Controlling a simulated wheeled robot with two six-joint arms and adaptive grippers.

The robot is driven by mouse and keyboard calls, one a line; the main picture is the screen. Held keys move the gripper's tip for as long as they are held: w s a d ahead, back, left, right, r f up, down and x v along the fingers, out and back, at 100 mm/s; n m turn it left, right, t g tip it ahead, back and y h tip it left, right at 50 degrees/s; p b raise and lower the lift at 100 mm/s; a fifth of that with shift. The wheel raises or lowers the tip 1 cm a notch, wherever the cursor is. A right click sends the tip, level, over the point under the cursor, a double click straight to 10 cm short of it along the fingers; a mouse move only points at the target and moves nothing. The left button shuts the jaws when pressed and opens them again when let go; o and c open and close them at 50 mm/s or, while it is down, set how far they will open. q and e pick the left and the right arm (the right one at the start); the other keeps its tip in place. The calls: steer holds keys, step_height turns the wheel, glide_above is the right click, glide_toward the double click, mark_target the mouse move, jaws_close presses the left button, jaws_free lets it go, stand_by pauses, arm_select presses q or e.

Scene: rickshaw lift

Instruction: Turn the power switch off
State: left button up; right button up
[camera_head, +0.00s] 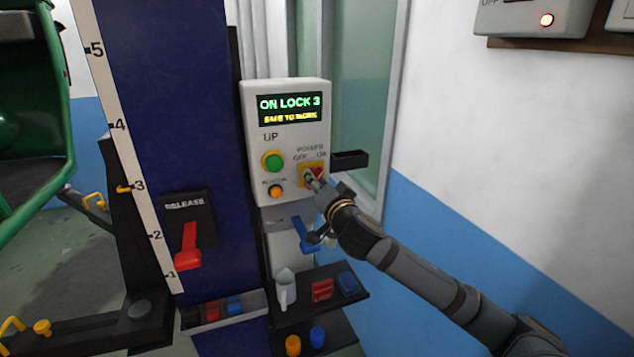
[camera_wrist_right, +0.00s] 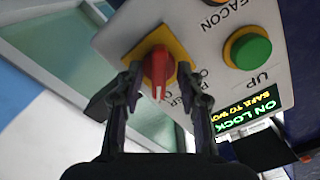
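The power switch is a red rotary knob (camera_wrist_right: 158,68) on a yellow plate, low on the right side of a grey control box (camera_head: 253,140). Its label reads POWER, OFF at left and ON at right in the head view. The knob's white mark points down in the wrist view; a finger partly covers the labels there. My right gripper (camera_wrist_right: 159,80) is open, one finger on each side of the knob, with small gaps visible. In the head view the right gripper (camera_head: 315,181) partly hides the switch. My left gripper is out of view.
A green UP button (camera_head: 272,161) and an orange button (camera_head: 275,191) sit left of the switch. The display (camera_head: 290,108) reads "ON LOCK 3". A black bracket (camera_head: 349,160) is to the right. A blue lever (camera_head: 305,234) and shelves are below. A red release lever (camera_head: 188,246) is at left.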

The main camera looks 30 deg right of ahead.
steer(key=shift+c, duration=0.4)
jaws_close()
steer(key=shift+d+n, duration=0.1)
steer(key=shift+n, duration=0.3)
steer(key=shift+n+p, duration=1.5)
steer(key=shift+n, duration=5.9)
steer(key=shift+o, duration=0.4)
jaws_free()
